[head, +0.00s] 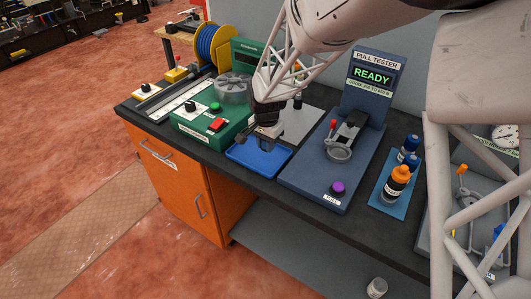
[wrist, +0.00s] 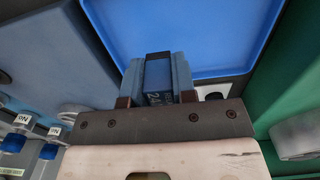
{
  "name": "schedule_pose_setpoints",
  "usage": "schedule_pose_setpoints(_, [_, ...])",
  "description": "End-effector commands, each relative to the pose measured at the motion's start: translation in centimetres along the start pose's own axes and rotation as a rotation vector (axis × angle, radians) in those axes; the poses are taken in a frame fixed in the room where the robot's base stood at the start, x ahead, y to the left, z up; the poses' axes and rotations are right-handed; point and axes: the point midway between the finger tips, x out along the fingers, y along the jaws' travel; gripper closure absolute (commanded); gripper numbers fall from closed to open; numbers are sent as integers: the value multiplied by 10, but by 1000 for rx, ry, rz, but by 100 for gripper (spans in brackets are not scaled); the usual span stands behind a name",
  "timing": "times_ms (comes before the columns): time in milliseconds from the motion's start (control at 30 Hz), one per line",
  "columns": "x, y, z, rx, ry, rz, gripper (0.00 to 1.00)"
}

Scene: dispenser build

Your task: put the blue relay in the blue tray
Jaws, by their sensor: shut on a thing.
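The blue relay (wrist: 158,76) is a small dark-blue block with pale printing on its near end. In the wrist view it sits between the two fingers of my gripper (wrist: 157,82), which is shut on it. The blue tray (head: 257,164) lies on the dark bench top, left of the pull tester. In the head view my gripper (head: 268,136) is over the back part of the tray, pointing down; the relay is hard to make out there. The tray's blue floor (wrist: 200,35) also fills the top middle of the wrist view.
The pull tester (head: 307,183) stands close right of the tray, with a lever and purple button. A green machine (head: 205,133) with a red switch stands close left. Bottles (head: 395,186) stand on a blue mat farther right. The bench's front edge is just before the tray.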

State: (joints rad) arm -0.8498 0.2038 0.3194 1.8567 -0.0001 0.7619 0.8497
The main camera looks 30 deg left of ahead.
Motion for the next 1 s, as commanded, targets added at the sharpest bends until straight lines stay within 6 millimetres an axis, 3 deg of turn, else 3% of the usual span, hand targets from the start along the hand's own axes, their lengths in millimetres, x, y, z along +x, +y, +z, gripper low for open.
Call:
schedule_pose_setpoints(367, [4, 0, 0, 0, 0, 0, 98])
schedule_pose_setpoints(800, [41, 0, 0, 0, -1, 1, 98])
schedule_pose_setpoints(1000, [43, 0, 0, 0, 0, 0, 98])
